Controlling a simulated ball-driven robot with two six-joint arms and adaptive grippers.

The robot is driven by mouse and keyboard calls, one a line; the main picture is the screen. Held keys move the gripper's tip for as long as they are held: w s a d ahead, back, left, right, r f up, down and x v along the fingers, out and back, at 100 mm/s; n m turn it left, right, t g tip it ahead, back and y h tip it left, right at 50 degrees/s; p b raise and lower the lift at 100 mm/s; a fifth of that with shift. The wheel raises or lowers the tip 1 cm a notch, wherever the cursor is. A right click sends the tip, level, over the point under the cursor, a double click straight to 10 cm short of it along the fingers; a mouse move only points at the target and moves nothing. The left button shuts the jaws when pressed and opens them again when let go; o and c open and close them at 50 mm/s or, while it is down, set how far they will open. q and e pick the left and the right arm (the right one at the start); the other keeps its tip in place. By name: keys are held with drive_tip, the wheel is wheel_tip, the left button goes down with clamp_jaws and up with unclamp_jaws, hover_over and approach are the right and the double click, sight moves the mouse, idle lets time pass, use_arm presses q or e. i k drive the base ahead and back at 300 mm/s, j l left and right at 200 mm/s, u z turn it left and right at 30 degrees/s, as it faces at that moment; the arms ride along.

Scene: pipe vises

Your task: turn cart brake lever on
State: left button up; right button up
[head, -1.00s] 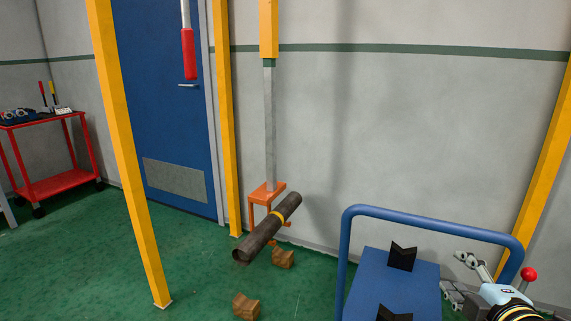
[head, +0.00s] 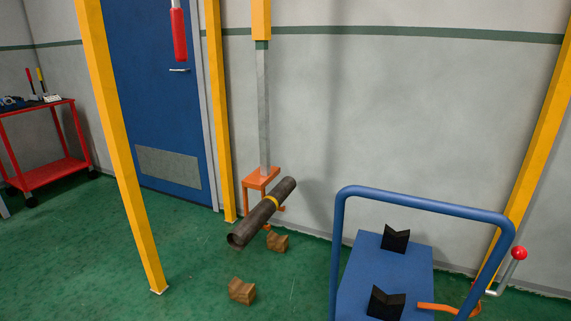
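The blue cart (head: 361,268) with its tubular handle stands at the lower right of the head view. Two black V-shaped blocks sit on its deck. A lever with a red ball knob (head: 519,253) on a light rod leans to the right beside the cart's right side. An orange curved bar (head: 437,307) shows low by the handle's right post. Neither of my grippers is in view.
A dark pipe (head: 262,214) with a yellow band hangs at an orange bracket (head: 262,179). Wooden blocks (head: 241,290) lie on the green floor beneath. Yellow posts (head: 119,150) stand left and right. A red trolley (head: 45,175) is at the far left.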

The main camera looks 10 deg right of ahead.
sight(519, 252)
drive_tip(key=z, duration=1.65)
